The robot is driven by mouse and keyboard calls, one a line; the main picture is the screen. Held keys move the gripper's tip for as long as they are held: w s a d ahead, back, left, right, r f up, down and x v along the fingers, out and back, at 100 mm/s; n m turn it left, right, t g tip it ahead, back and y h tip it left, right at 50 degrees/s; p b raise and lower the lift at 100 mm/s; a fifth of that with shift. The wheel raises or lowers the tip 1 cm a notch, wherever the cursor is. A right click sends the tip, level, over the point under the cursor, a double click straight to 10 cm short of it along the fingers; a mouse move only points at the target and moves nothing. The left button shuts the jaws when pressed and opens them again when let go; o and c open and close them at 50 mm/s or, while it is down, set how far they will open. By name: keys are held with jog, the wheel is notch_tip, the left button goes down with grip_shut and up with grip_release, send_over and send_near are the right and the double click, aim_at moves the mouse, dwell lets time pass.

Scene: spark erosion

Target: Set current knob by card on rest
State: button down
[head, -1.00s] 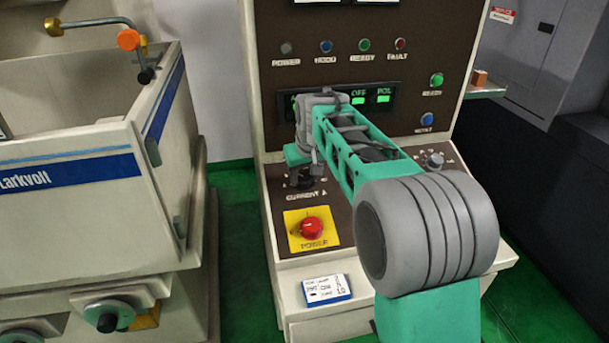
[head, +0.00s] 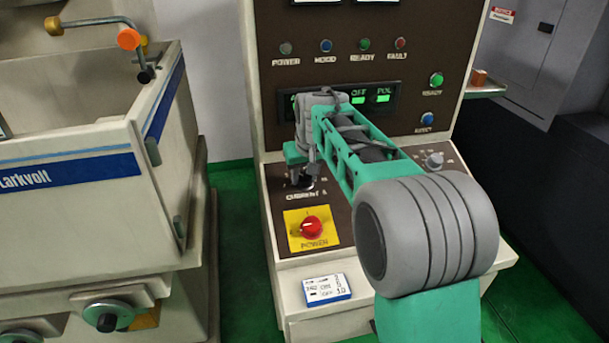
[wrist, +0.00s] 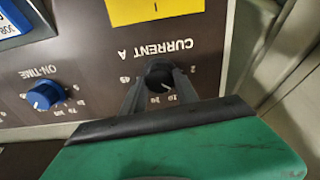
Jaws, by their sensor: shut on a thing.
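The black current knob (wrist: 160,76) sits on the brown panel by the label CURRENT A, with printed numbers around it. It also shows in the head view (head: 302,184), partly hidden by my gripper. My gripper (wrist: 161,82) is shut on this knob, a grey finger on either side of it. The knob's pointer is too small and covered to read. The white card (head: 327,289) with a blue edge lies on the pale ledge at the front of the console. Its print is too small to read fully. A corner of the card shows in the wrist view (wrist: 14,20).
A red power button (head: 311,227) on a yellow plate sits just in front of the knob. A blue ON-TIME knob (wrist: 43,95) is to the left in the wrist view. A pale machine tank (head: 90,180) stands left of the console, across a floor gap.

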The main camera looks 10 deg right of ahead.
jog(key=m, duration=0.4)
jog(key=m+b, duration=0.1)
jog(key=m, duration=0.1)
jog(key=shift+f+m, duration=0.25)
jog(key=shift+m, duration=0.15)
jog(key=m, duration=0.3)
jog(key=shift+s+d+m+b, duration=0.1)
jog(key=shift+m+b, duration=0.2)
jog(key=shift+b, duration=0.1)
jog(key=m, duration=0.3)
jog(key=shift+m+h+b, duration=0.3)
jog(key=shift+b, duration=0.1)
jog(key=m+b, duration=0.1)
jog(key=m, duration=0.2)
jog(key=shift+f+m+g, duration=0.1)
jog(key=shift+m+g, duration=0.2)
jog(key=m+b, duration=0.1)
jog(key=m, duration=0.2)
jog(key=shift+f+m, duration=0.1)
jog(key=shift+m, duration=0.3)
jog(key=m+b, duration=0.2)
jog(key=m, duration=0.1)
jog(key=shift+s, duration=0.1)
jog(key=shift+m+b, duration=0.85)
jog(key=shift+m, duration=0.85)
